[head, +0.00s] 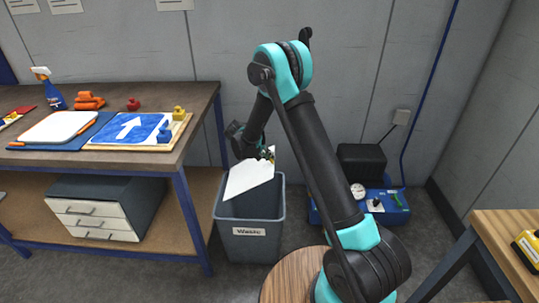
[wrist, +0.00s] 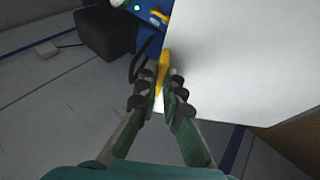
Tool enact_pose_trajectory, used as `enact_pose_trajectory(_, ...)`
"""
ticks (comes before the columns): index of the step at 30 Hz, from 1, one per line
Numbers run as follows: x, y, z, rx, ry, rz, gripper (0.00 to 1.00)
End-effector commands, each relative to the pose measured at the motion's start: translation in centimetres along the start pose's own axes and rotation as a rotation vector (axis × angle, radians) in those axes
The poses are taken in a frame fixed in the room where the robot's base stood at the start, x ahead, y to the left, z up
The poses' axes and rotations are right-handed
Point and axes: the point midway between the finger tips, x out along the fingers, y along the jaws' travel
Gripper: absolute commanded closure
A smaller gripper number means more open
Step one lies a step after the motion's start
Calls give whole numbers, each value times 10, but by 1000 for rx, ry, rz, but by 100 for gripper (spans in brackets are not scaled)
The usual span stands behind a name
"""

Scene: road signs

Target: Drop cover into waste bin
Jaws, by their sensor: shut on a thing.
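The cover is a thin white sheet (head: 249,177) held tilted above the opening of the grey waste bin (head: 250,220), which bears a label reading "Waste". In the wrist view the cover (wrist: 245,60) fills the upper right. My gripper (head: 266,154) is over the bin's back side, shut on the cover's edge. In the wrist view my gripper's fingers (wrist: 163,95) close at that edge, with a yellow piece between or just beyond the tips. I cannot tell whether the yellow piece is part of the cover. The bin's inside is mostly hidden by the cover.
A workbench (head: 190,130) at left holds a blue sign with a white arrow (head: 133,127), a white orange-edged board (head: 56,127), a spray bottle (head: 50,88) and clamps. A blue machine (head: 385,207) stands right of the bin. A round wooden stool (head: 290,275) is in front.

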Motion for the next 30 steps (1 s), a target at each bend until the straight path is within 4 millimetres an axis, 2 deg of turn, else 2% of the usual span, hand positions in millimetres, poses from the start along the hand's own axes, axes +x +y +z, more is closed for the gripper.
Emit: enact_pose_trajectory(30,97,-70,40,1,0,-1,100)
